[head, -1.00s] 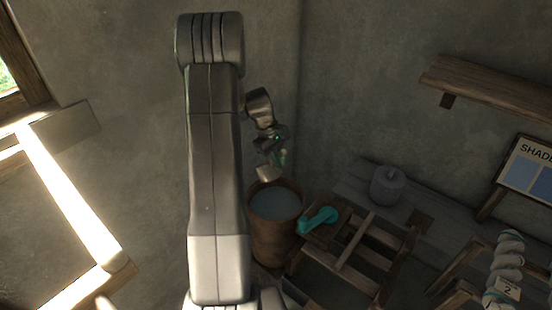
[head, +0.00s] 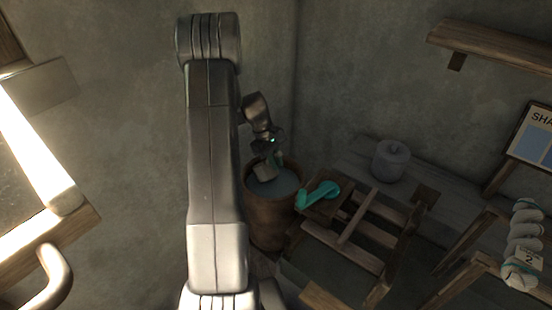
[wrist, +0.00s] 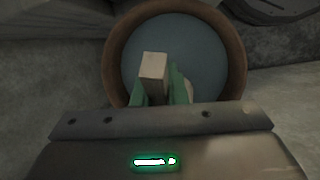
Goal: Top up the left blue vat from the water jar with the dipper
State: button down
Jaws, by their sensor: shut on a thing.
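The water jar (head: 268,222) is a tall brown vessel with a round mouth and grey-blue water inside, standing on the floor near the wall corner. My gripper (wrist: 162,88) has green fingers and is shut on the dipper (wrist: 153,66), of which a pale, blocky part shows between them. In the head view the dipper (head: 264,171) is over the jar's mouth, near its back rim. I cannot tell whether it touches the water. In the wrist view the jar's rim (wrist: 237,60) rings the dipper. I cannot make out a blue vat in either view.
Right of the jar a low wooden frame (head: 345,235) carries a teal object (head: 319,194). A grey lidded pot (head: 390,160) stands on a bench behind. A wooden shelf (head: 490,45), a sign (head: 533,140) and pale skeins (head: 524,240) are at the right.

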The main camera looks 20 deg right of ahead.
aim_at(276, 176)
jog(key=shift+f+b, duration=2.35)
jog(key=shift+f, duration=1.6)
jog(key=shift+r, duration=0.15)
notch_tip(276, 176, up, 17)
jog(key=p, duration=1.1)
